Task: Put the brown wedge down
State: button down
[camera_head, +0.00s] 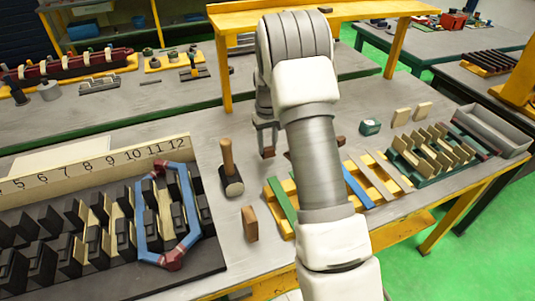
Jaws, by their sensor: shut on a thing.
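My gripper (266,138) is above the grey bench, left of my forearm and partly behind it. It is shut on a small brown piece, the brown wedge (268,153), low between its fingers. Whether the wedge touches the bench is too small to tell. Another brown block (250,225) stands upright on the bench, right of the mallet and clear of my gripper. A further small brown piece (340,142) shows just right of my forearm.
A mallet (230,180) stands left of my gripper. The numbered stator rack (100,175) with a blue-and-red coil (147,225) fills the left. A yellow tray with coloured strips (283,200) lies right, partly behind my arm. Bare bench lies around the mallet.

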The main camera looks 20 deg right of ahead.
aim_at(267, 155)
jog(key=shift+f, duration=1.95)
jog(key=shift+f, duration=0.2)
jog(key=shift+c, duration=2.3)
grip_release()
